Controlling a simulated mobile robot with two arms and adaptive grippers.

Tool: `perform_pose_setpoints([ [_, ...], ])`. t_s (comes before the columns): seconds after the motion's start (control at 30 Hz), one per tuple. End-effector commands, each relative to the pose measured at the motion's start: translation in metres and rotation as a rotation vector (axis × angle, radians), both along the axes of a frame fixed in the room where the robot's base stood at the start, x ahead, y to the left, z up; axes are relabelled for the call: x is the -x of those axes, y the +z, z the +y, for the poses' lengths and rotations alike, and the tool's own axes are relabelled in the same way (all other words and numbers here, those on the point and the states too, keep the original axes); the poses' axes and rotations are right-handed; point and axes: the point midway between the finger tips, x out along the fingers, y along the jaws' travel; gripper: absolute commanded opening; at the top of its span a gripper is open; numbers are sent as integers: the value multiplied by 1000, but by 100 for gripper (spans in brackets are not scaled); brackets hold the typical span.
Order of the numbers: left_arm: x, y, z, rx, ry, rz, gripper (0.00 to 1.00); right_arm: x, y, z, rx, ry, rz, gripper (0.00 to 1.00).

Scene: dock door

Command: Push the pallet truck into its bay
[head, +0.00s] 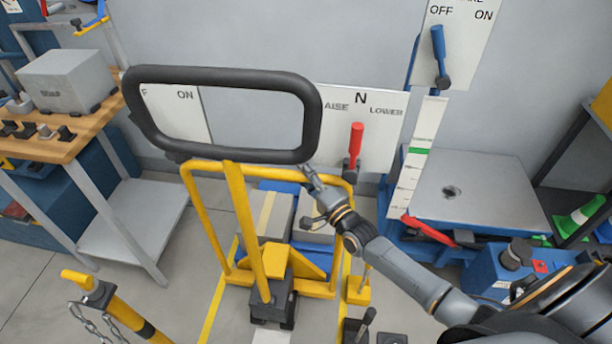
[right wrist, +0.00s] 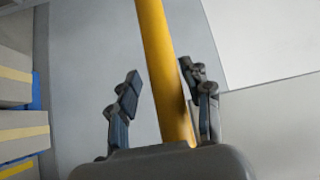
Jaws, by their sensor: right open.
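The pallet truck (head: 262,262) is yellow with a big black loop handle (head: 222,75) and an upright tube frame. It stands between yellow floor lines (head: 214,312), facing the wall. My right gripper (head: 312,178) is at the upper right of the frame, just below the handle's lower right corner. In the right wrist view my right gripper (right wrist: 165,105) is open, with a yellow bar (right wrist: 168,70) running between its fingers; contact cannot be told. My left gripper is not in view.
Grey boxes (head: 270,212) sit behind the truck's frame. A chained yellow post (head: 110,305) stands at front left, a workbench (head: 70,140) at left. A blue lift table (head: 480,190) and red lever (head: 428,230) are at right. Wall switches (head: 355,150) stand close behind.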

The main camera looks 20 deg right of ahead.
Motion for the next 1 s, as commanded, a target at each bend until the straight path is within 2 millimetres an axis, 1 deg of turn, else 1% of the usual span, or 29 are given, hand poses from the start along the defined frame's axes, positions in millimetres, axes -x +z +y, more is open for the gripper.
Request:
perform_pose_setpoints([
  [0.07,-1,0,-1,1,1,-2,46,3,2,-1,1,-1,-4,49],
  [0.17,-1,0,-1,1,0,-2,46,15,-1,-3,2,0,-2,49],
  [0.27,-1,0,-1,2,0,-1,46,34,-4,-8,2,0,1,49],
  [0.4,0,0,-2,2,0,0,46,64,-10,-14,2,-1,4,49],
  [0.6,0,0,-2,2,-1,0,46,100,-15,-21,2,-1,7,49],
  [0.7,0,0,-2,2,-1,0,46,110,-16,-24,2,-2,4,49],
  [0.8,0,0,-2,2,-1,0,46,116,-17,-25,2,-2,5,49],
  [1.0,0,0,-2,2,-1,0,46,118,-17,-25,1,-3,3,49],
])
